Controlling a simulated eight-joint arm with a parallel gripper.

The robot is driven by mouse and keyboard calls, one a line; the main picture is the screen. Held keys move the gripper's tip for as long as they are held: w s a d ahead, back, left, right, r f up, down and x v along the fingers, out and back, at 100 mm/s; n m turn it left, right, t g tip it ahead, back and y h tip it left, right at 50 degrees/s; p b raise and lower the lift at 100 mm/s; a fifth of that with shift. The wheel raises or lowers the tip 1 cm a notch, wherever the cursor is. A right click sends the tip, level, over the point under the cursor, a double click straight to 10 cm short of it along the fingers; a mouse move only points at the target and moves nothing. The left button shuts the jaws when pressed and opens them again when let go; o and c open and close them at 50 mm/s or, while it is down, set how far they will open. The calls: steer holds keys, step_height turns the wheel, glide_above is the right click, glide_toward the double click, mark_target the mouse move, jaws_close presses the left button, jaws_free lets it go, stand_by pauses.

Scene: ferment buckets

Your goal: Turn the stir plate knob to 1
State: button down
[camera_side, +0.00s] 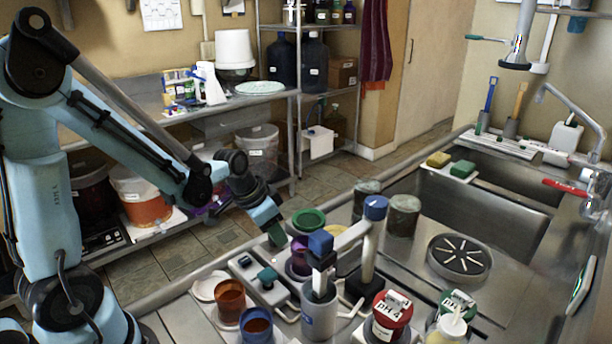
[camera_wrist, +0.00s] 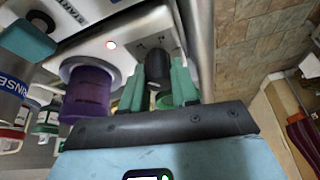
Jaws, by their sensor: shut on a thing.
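The stir plate (camera_wrist: 125,45) is a white box with a lit red light, seen in the wrist view. Its knob (camera_wrist: 154,62) is dark and round-ended, on the plate's face beside small printed marks too small to read. My gripper (camera_wrist: 158,78) has its green fingers on both sides of the knob, shut on it. In the side view my gripper (camera_side: 276,236) reaches down at the bench's left edge. A purple cup (camera_wrist: 88,95) sits at the stir plate and also shows in the side view (camera_side: 298,260). The knob is hidden in the side view.
The sink (camera_side: 485,200) lies beyond.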

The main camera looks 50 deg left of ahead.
steer(key=shift+m, duration=0.5)
steer(key=c, duration=0.8)
jaws_free()
steer(key=shift+c, duration=0.2)
steer(key=shift+r, duration=0.1)
steer(key=v, duration=1.2)
steer(key=shift+a, duration=0.2)
steer(key=shift+w, duration=0.1)
steer(key=s+d+f+n+t, duration=0.1)
steer(key=s+d+n+t, duration=0.1)
steer(key=d, duration=0.5)
steer(key=shift+s+f+n+t+y, duration=0.15)
steer(key=shift+s+n+t+y, duration=0.2)
steer(key=shift+s+n, duration=0.2)
